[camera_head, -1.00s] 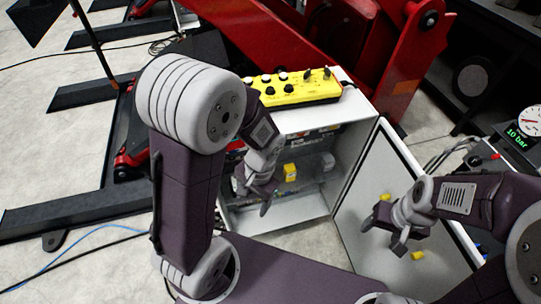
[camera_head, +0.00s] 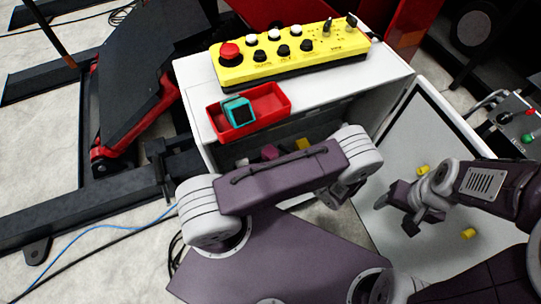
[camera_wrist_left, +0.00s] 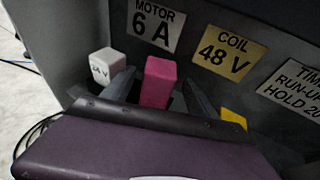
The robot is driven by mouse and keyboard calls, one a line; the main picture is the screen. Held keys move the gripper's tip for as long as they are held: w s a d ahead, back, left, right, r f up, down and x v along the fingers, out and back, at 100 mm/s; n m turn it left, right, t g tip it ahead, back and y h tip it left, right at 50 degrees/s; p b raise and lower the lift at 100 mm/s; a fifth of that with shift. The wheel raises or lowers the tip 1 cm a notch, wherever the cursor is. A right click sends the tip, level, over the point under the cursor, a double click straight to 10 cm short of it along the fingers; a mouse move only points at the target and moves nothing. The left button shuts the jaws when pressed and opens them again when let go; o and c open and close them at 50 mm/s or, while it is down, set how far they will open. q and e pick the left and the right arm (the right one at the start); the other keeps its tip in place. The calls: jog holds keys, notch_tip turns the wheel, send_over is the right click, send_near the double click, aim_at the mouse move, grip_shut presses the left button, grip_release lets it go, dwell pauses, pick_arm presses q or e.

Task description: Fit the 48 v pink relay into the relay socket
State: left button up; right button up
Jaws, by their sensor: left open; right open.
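The pink relay (camera_wrist_left: 158,82) stands upright in the cabinet between a white block marked 24 V (camera_wrist_left: 105,65) and a yellow block (camera_wrist_left: 233,118). My left gripper (camera_wrist_left: 160,92) is open, with one finger on either side of the pink relay; I cannot tell if they touch it. In the head view the pink relay (camera_head: 269,152) shows partly behind my left arm, which hides the left gripper. A COIL 48 V label (camera_wrist_left: 230,53) is behind and to the right of the pink relay. My right gripper (camera_head: 410,222) is open and empty before the cabinet door. I cannot make out the relay socket.
A red tray (camera_head: 278,97) holding a teal item with a dark face (camera_head: 238,111) sits on the cabinet top, beside a yellow control box (camera_head: 290,52). The open door (camera_head: 405,150) stands at the right. Red and black machinery is at the left.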

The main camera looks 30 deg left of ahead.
aim_at(264, 150)
pick_arm(q)
jog(key=shift+w+a+f, duration=0.1)
jog(key=shift+a+f, duration=0.05)
jog(key=shift+a, duration=0.35)
jog(key=x, duration=0.4)
jog(key=shift+a, duration=0.4)
grip_shut()
